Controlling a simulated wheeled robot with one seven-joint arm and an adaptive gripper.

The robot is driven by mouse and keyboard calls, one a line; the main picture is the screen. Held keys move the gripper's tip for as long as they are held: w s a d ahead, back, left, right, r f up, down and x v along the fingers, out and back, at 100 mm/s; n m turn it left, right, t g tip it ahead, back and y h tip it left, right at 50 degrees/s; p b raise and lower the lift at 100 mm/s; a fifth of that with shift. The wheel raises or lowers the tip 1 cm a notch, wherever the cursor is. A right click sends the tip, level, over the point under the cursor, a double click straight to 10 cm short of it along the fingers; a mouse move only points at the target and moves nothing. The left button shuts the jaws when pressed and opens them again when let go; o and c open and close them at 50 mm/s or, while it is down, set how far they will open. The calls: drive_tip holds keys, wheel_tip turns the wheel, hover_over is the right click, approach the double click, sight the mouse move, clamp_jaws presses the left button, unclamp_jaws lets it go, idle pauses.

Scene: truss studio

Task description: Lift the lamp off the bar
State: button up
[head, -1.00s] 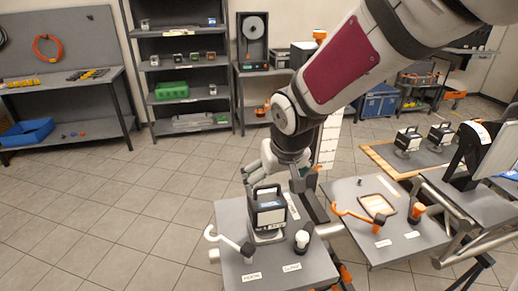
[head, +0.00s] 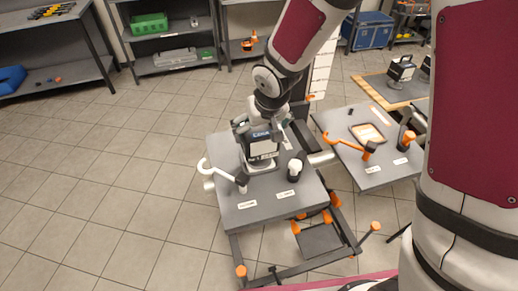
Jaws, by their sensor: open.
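The lamp (head: 262,149) is a dark box with a label on its front and a pale base. It stands upright at the back of the grey tabletop in the head view. The bar, a pale pipe (head: 321,158), shows to the right of the lamp, with an end at the left. Its middle is hidden behind the lamp and tabletop. My gripper (head: 262,125) is open at the lamp's top, coming from above and behind. The lamp's top handle is mostly hidden among the fingers, and I cannot tell whether they touch it.
A second table (head: 372,178) with orange hardware is close on the right. Floor at the left is clear.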

drive_tip(key=shift+x, duration=1.75)
drive_tip(key=shift+a, duration=0.1)
drive_tip(key=c, duration=1.9)
drive_tip(key=shift+r, duration=0.1)
